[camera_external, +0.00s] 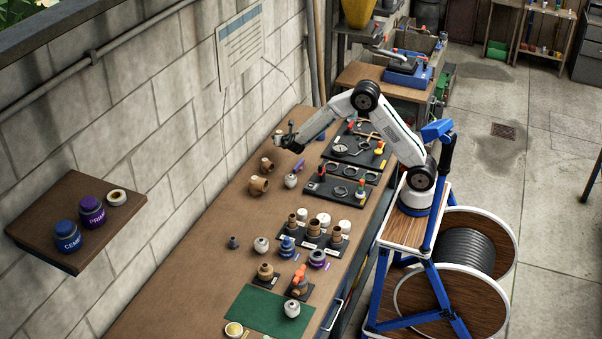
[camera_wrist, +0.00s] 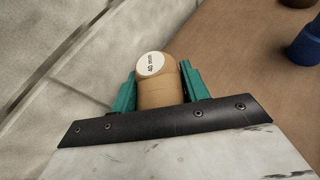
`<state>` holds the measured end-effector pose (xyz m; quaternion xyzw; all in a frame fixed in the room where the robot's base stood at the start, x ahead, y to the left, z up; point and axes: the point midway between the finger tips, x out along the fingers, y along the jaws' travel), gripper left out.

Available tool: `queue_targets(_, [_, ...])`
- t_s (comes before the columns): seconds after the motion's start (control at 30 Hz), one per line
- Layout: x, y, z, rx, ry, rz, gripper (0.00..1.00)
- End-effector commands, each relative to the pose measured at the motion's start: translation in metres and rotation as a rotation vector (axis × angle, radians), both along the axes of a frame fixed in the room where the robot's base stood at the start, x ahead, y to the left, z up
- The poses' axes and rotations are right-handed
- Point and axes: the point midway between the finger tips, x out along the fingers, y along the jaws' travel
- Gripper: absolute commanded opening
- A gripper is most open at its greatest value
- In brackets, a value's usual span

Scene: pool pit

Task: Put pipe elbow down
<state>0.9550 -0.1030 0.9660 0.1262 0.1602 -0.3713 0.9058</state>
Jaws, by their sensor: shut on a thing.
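The pipe elbow (camera_wrist: 158,90) is a tan fitting with a round white end label reading "40 mm". In the wrist view it sits between the two green fingers of my gripper (camera_wrist: 158,84), which is shut on it. In the external view my gripper (camera_external: 284,138) is near the wall, above the far left side of the workbench (camera_external: 185,265). The elbow is small there and hard to make out. I cannot tell its exact height above the bench.
Two tan fittings (camera_external: 259,184) and a pale round fitting (camera_external: 291,181) stand on the bench in front of my gripper. A black tool board (camera_external: 343,188) lies to the right. A green mat (camera_external: 256,309) lies at the near end. The block wall (camera_external: 200,110) runs close along the left.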

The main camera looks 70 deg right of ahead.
Motion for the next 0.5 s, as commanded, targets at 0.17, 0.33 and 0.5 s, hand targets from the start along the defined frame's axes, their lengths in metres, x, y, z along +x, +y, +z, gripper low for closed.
queue_targets(0.17, [0.000, 0.000, -0.016, 0.000, -0.001, 0.000, 0.16])
queue_targets(0.33, [0.000, 0.000, -0.037, 0.000, 0.001, 0.000, 0.16])
queue_targets(0.5, [0.000, 0.001, -0.051, 0.000, -0.002, 0.000, 0.16])
